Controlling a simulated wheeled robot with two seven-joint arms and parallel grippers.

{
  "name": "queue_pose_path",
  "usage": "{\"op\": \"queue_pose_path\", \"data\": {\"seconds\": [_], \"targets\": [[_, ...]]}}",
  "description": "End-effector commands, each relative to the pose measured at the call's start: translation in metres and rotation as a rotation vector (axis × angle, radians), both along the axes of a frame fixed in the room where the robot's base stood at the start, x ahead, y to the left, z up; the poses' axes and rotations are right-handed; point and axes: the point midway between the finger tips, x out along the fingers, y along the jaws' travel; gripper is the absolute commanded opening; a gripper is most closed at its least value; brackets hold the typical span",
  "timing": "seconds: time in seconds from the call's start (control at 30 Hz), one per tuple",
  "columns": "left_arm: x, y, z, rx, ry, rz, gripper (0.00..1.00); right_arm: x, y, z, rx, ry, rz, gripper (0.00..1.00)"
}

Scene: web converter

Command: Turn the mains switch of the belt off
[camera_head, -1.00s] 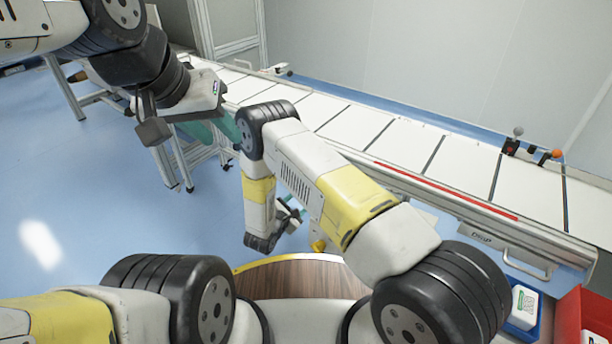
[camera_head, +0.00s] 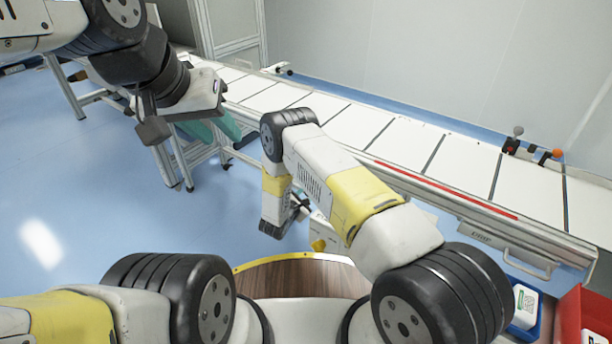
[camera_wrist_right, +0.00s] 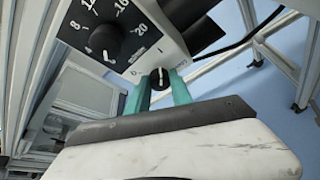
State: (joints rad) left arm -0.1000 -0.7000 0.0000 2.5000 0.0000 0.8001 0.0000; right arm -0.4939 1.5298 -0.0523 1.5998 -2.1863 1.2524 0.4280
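The mains switch (camera_wrist_right: 160,78) is a small black rotary knob with a pale mark, on a light control panel in the right wrist view. My right gripper (camera_wrist_right: 161,88) has its two teal fingers apart, with the switch between their tips. I cannot tell whether they touch it. A larger black dial (camera_wrist_right: 105,42) with numbers sits beside it on a dark plate. In the head view my right arm hides the switch and most of that gripper. My left gripper (camera_head: 210,128) is at the upper left, teal fingers apart and empty, by the belt's near side.
The white conveyor belt (camera_head: 350,125) runs diagonally behind my right arm, with a red strip along its near side. A blue bin (camera_head: 524,310) and a red bin (camera_head: 570,318) stand at the lower right. Blue floor (camera_head: 90,180) is clear at left.

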Motion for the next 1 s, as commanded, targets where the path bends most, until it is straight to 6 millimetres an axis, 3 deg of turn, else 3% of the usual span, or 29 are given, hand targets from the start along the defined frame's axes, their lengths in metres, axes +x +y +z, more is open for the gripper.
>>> {"op": "queue_pose_path", "data": {"seconds": [0.03,0.1,0.13,0.57,1.0], "targets": [[0.0,0.0,0.0,0.0,0.0,0.0,0.36,0.0,0.0001,0.0001,0.0,0.0,0.0,0.15],[0.0,0.0,0.0,0.0,0.0,0.0,0.36,0.0,0.0,0.0002,0.0,0.0,0.0,0.01],[0.0,0.0,0.0,0.0,0.0,0.0,0.36,-0.0001,0.0001,0.0001,0.0,0.0,0.0,0.0],[0.0,0.0,0.0,0.0,0.0,0.0,0.36,0.0003,0.0022,0.0012,-0.057,0.041,0.002,0.0],[0.0,0.0,0.0,0.0,0.0,0.0,0.36,0.0024,0.0053,0.0018,-0.347,0.25,0.001,0.0]]}}
